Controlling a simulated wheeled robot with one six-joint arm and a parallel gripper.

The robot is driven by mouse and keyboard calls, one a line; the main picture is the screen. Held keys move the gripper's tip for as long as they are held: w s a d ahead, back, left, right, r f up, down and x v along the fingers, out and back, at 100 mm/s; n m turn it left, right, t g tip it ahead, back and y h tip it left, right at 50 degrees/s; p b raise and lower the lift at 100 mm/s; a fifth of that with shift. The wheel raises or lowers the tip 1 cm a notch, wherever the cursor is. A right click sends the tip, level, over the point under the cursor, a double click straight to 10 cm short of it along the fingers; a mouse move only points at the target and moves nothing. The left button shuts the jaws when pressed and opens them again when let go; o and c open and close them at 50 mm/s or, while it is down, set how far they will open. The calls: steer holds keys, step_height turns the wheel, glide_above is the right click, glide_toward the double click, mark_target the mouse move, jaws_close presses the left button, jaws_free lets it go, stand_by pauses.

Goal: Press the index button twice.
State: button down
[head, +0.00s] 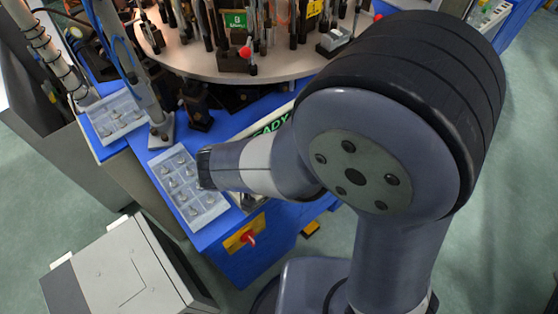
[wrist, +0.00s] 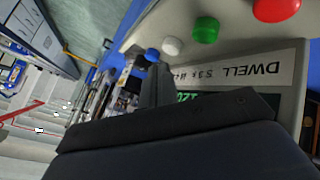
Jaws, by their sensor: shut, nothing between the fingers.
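In the wrist view my gripper (wrist: 156,84) is shut and empty. Its fingertips are close to a blue button (wrist: 152,54) on a grey control panel (wrist: 240,28); a gap or touch cannot be told. A white button (wrist: 171,46), a green button (wrist: 205,30) and a red button (wrist: 284,8) sit in a row to the right of the blue one. No readable label marks which is the index button. In the head view my arm hides the buttons and my fingers; only part of a green "READY" display (head: 271,126) shows.
A label reading "DWELL" (wrist: 262,68) is below the buttons in the wrist view, above a partly hidden display. In the head view, a round turntable (head: 205,62) with several fixtures stands behind. A tray of small parts (head: 186,185) lies left of my arm, and a grey cabinet (head: 115,270) stands at lower left.

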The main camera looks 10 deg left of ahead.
steer(key=shift+f, duration=0.15)
steer(key=shift+f+b, duration=0.3)
steer(key=shift+b, duration=0.55)
steer(key=shift+f+b, duration=0.5)
steer(key=shift+b, duration=0.15)
stand_by(0.4)
steer(key=shift+r, duration=0.2)
steer(key=shift+r+p, duration=0.4)
steer(key=shift+r, duration=0.4)
step_height(320, 180, up, 5)
steer(key=p, duration=0.2)
steer(key=shift+p, duration=0.3)
steer(key=shift+f, duration=0.15)
stand_by(0.8)
